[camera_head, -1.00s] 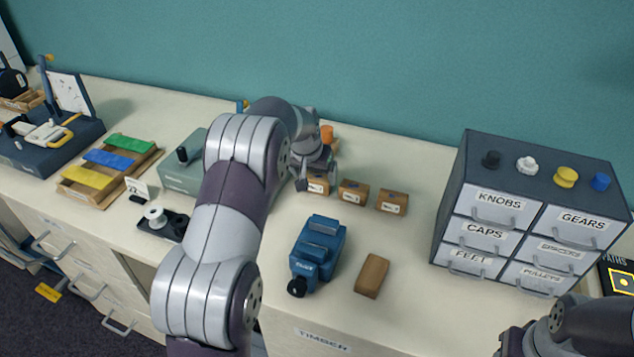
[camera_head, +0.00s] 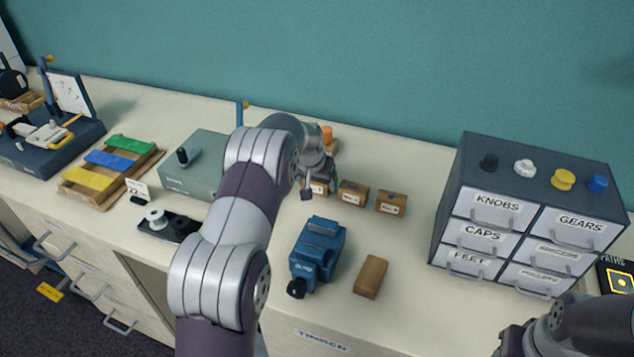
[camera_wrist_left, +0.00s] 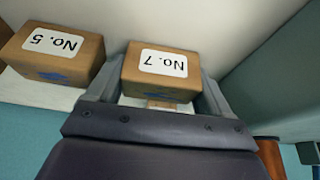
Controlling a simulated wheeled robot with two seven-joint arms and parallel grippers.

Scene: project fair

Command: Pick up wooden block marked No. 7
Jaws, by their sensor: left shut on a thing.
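The wooden block marked No. 7 (camera_wrist_left: 160,69) sits between the two fingers of my left gripper (camera_wrist_left: 158,92) in the left wrist view, its white label readable. The gripper is shut on it. In the head view my left gripper (camera_head: 318,180) is at the left end of a row of small wooden blocks, and the No. 7 block (camera_head: 319,188) is partly hidden by it. The block marked No. 5 (camera_wrist_left: 54,56) is beside it, a small gap apart; it also shows in the head view (camera_head: 353,193). My right gripper is not in view.
A third labelled block (camera_head: 391,203) ends the row. A blue vise (camera_head: 318,252) and a plain wood piece (camera_head: 370,277) lie in front. A labelled drawer cabinet (camera_head: 530,215) stands right.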

